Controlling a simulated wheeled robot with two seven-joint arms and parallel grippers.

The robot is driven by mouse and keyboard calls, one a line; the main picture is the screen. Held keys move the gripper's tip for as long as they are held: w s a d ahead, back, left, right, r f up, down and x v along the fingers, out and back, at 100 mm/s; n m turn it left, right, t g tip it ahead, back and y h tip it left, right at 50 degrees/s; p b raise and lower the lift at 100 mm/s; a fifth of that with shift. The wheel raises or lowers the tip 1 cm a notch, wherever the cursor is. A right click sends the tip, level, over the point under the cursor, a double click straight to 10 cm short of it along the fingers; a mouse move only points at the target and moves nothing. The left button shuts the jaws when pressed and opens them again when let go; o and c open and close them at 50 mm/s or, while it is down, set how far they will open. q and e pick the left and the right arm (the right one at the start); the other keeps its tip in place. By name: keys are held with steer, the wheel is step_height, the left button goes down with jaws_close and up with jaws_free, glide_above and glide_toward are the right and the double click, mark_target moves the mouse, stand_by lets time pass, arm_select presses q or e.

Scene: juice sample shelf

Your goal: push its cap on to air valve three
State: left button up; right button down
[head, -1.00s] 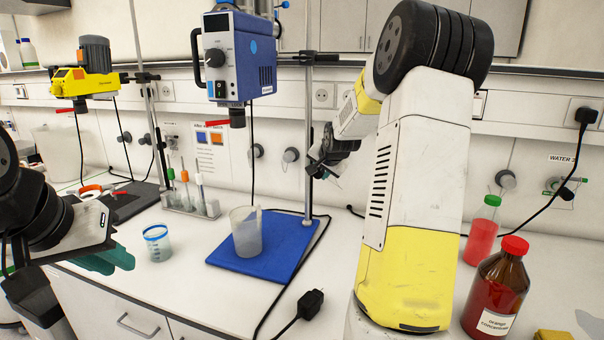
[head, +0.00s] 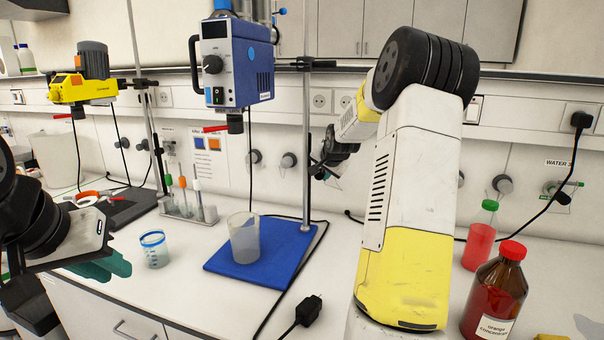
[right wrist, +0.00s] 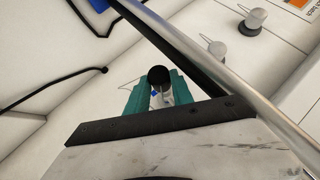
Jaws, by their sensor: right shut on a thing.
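A round dark thing (right wrist: 158,77), perhaps the cap, sits between the teal fingers of my right gripper (right wrist: 154,92), which is shut on it. Part of it has a pale side, and the fingers hide the rest. In the head view my right gripper (head: 322,170) is small, near the back wall, just right of the metal stand pole. Grey wall valves (head: 288,160) show left of the pole, and similar knobs (right wrist: 217,50) show in the right wrist view, apart from the held thing. I cannot tell which valve is number three. My left gripper (head: 108,266) is at lower left, its opening unclear.
A blue stirrer (head: 237,62) hangs on the pole (head: 306,130) beside my right gripper. A beaker (head: 244,238) stands on the blue base (head: 222,262). A brown bottle (head: 494,292) and a red-filled bottle (head: 481,238) stand at right. A black cable crosses the bench.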

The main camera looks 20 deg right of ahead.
steer(key=shift+w+d, duration=0.55)
steer(key=shift+w, duration=0.2)
steer(key=shift+w+d, duration=0.55)
steer(key=shift+w, duration=0.2)
stand_by(0.8)
steer(key=c, duration=1)
jaws_free()
steer(key=shift+c, duration=0.2)
steer(key=shift+r, duration=0.1)
